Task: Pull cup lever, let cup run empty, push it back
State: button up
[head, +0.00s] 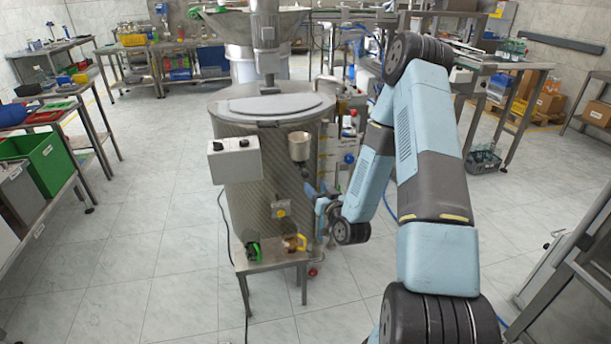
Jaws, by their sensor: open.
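A small metal cup (300,146) is mounted on the front right side of a large drum (255,185), with a short narrow outlet below it. I cannot make out the cup's lever clearly at this size. My gripper (314,191) is just below and to the right of the cup, beside the drum wall. It is open and seems to hold nothing. I cannot tell whether a fingertip touches anything. The inside of the cup and its contents are not visible from here.
A grey control box (234,161) sits on the drum's left front. A yellow fitting (281,210) is on the drum's lower front. A small metal stand (268,263) below carries green and yellow-handled items. Shelving with a green crate (43,160) lines the left; floor between is clear.

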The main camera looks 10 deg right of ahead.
aim_at(308, 176)
jog(key=w, duration=0.3)
jog(key=w+a, duration=0.1)
jog(key=w, duration=0.2)
jog(key=w+a, duration=0.1)
jog(key=w, duration=0.2)
jog(key=shift+w, duration=0.2)
jog(key=shift+d, duration=0.1)
grip_shut()
